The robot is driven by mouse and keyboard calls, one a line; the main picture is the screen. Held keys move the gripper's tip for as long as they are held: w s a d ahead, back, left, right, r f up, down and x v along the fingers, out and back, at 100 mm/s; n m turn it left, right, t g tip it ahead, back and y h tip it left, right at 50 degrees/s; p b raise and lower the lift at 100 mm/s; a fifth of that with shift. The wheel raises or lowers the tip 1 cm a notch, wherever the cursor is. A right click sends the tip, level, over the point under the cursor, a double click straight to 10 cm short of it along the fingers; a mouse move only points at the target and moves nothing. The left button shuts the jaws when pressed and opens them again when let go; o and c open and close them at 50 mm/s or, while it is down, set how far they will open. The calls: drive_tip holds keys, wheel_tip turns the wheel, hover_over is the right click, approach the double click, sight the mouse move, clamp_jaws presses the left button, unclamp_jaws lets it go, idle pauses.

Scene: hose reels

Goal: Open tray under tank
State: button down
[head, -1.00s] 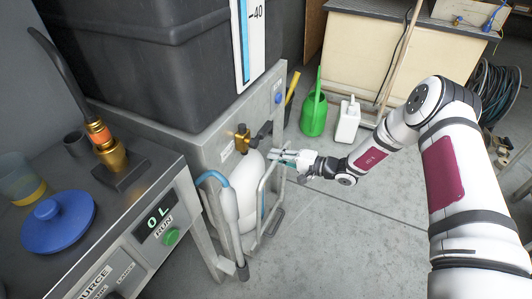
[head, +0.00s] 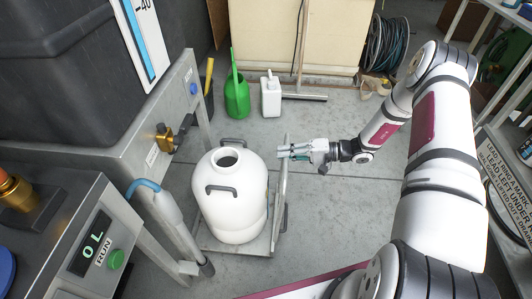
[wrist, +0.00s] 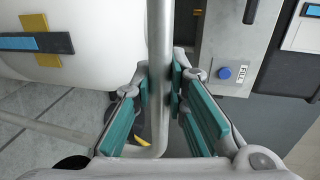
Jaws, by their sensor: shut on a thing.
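The grey tray (head: 208,241) is out from under the dark tank (head: 60,60) and carries a white two-handled container (head: 232,205). The tray's upright metal handle frame (head: 279,205) stands at its right end. My gripper (head: 286,152) is shut on the upper part of this frame. In the wrist view the handle bar (wrist: 160,35) runs between the green finger pads of my gripper (wrist: 161,85). The tray floor is mostly hidden by the container.
A brass tap (head: 166,138) sits on the tank stand. A pipe with a blue hose (head: 145,187) stands left of the container. A green watering can (head: 236,98) and white bottle (head: 271,97) stand behind. The floor right of the tray is clear.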

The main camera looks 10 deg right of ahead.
drive_tip(key=shift+f+v, duration=0.15)
drive_tip(key=shift+v, duration=0.7)
drive_tip(key=shift+f+v, duration=0.2)
drive_tip(key=shift+v, duration=0.65)
drive_tip(key=shift+d, duration=0.1)
drive_tip(key=c, duration=1.6)
unclamp_jaws()
drive_tip(key=shift+o, duration=0.2)
drive_tip(key=v, duration=1.2)
